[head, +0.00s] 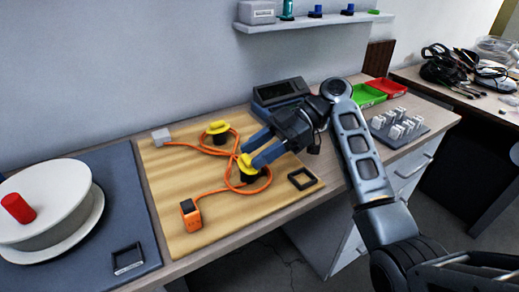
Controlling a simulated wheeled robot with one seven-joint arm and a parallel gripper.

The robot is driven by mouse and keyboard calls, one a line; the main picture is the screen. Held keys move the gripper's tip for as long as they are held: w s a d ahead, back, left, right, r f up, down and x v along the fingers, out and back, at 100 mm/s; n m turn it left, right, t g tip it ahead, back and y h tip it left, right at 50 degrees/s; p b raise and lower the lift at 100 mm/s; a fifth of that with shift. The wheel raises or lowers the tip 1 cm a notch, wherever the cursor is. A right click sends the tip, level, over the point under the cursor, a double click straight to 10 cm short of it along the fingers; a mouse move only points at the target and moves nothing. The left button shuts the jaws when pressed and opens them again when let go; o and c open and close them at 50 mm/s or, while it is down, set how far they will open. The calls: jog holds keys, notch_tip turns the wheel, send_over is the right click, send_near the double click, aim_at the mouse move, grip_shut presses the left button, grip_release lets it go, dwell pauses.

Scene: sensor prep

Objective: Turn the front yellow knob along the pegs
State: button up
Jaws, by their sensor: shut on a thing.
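The front yellow knob (246,168) sits on a dark round base on the wooden board (180,190). My gripper (250,157) reaches in from the right with its blue fingers shut on this knob; the fingers hide part of it. The back yellow knob (217,127) stands apart, farther back on the same board. An orange cable (205,192) loops around both bases, from a grey block (161,136) at the back left to an orange box (190,214) at the front. I cannot tell any pegs apart beside the knob.
A small black square frame (301,179) lies at the board's right. A dark device (280,93) stands behind my gripper. Green (368,96) and red (385,88) trays and a grey rack of white pieces (398,127) are right. A white turntable (45,212) is left.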

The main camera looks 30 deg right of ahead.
jog(key=shift+f+n+g, duration=0.3)
jog(key=shift+f+g, duration=0.05)
jog(key=shift+g, duration=0.15)
jog(key=o, duration=1.1)
jog(key=shift+c, duration=0.2)
jog(key=shift+r+v, duration=0.15)
jog(key=shift+v, duration=1.85)
jog(key=shift+r+v, duration=0.15)
jog(key=shift+v, duration=1.85)
jog(key=shift+w+a, duration=0.1)
jog(key=shift+r, duration=0.15)
